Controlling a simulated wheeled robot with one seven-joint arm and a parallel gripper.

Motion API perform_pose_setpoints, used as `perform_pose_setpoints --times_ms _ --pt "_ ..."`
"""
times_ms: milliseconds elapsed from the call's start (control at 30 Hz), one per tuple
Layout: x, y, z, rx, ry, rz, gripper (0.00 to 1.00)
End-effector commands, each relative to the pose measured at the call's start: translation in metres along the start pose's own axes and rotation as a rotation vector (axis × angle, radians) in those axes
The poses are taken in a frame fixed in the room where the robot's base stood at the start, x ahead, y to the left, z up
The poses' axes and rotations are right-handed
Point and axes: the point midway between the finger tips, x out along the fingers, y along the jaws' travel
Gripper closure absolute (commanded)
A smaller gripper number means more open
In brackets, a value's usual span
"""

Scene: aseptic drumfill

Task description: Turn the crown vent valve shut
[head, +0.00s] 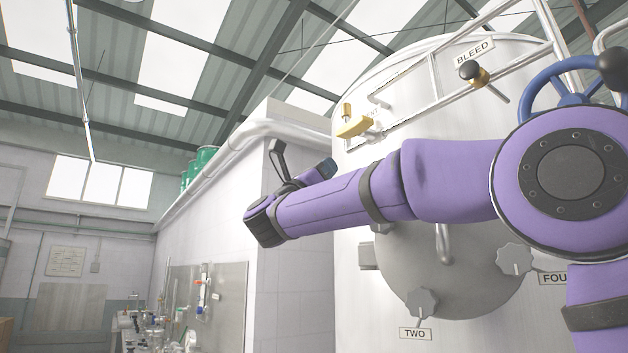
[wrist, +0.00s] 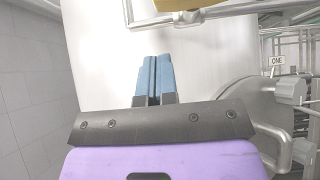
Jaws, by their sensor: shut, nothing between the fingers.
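The crown vent valve (head: 356,127) has a yellow lever handle and sits high on the large pale tank, by a label (head: 373,112) whose legible part reads like "NT". My gripper (head: 329,167) is below and left of it in the head view, apart from it. In the wrist view the blue fingers (wrist: 153,80) are pressed together, empty, and point at the tank wall (wrist: 100,40). A yellow part (wrist: 183,4), probably the valve handle, is cut off at the top edge, beyond the fingertips. Whether the valve is open cannot be told.
A white pipe frame (head: 436,94) carries a BLEED valve (head: 474,73) with a dark knob. A blue handwheel (head: 570,90) is at right. Grey knobs sit lower, one by the sign TWO (head: 415,334). The wrist view shows a knob by the sign ONE (wrist: 277,61). Open air lies left.

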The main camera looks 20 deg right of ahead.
Motion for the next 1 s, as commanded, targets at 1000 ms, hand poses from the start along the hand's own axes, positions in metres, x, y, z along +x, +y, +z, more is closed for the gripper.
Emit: perform_pose_setpoints --times_ms 1000 --pt "0.052 0.0 0.027 0.008 -0.001 -0.008 1.0"
